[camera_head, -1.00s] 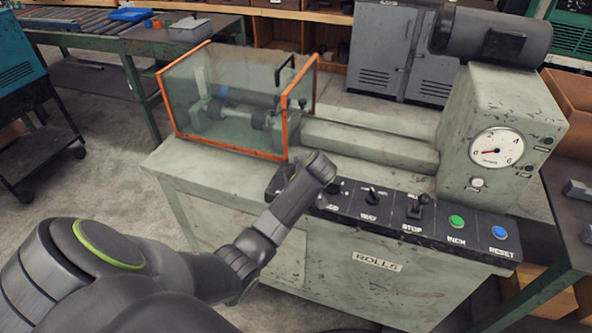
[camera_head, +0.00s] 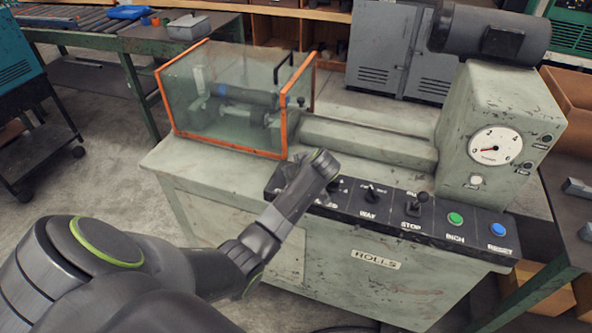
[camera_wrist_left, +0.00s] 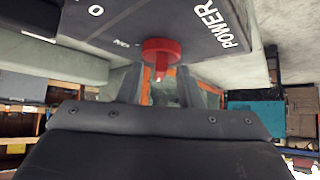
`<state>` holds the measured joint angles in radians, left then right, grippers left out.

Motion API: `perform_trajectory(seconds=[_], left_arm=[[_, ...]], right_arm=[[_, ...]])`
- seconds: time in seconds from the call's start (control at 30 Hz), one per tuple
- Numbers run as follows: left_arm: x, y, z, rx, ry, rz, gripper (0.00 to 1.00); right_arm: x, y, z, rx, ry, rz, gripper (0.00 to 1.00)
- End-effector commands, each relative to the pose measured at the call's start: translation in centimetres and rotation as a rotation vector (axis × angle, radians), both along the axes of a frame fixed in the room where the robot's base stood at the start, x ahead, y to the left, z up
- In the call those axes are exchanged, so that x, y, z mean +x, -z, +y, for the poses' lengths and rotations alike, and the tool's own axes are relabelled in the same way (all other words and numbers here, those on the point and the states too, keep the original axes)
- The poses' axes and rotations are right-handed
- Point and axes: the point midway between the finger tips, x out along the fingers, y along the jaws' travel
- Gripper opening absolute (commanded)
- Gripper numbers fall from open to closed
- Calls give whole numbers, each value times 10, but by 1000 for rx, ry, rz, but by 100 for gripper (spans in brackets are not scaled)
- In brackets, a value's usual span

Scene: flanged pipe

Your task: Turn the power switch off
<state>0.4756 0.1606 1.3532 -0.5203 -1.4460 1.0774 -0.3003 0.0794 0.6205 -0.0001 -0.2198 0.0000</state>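The power switch is a red rotary knob (camera_wrist_left: 160,52) on a black panel, beside the white word POWER in the left wrist view. White 0 and ON marks stand to one side of it. My left gripper (camera_wrist_left: 159,86) has its two fingers apart, one on each side of the knob's line. I cannot tell whether they touch it. In the head view my left wrist and gripper (camera_head: 303,172) cover the left end of the control panel (camera_head: 433,232), so the red knob is hidden there. My right gripper is not in view.
The panel also carries a WAY switch (camera_head: 371,194), a STOP lever (camera_head: 416,204), a green INCH button (camera_head: 455,218) and a blue RESET button (camera_head: 498,230). An orange-framed glass guard (camera_head: 230,100) stands just behind my gripper. A round gauge (camera_head: 495,147) is at the right.

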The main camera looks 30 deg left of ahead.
Motion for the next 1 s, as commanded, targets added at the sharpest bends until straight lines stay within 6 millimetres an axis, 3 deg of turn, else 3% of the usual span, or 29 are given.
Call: perform_trajectory(seconds=[0.37,1.0], left_arm=[[-4,-10,-9,1,4,-3,33],[-52,-103,-90,-5,1,-4,33]], right_arm=[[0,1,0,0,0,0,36],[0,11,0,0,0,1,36]])
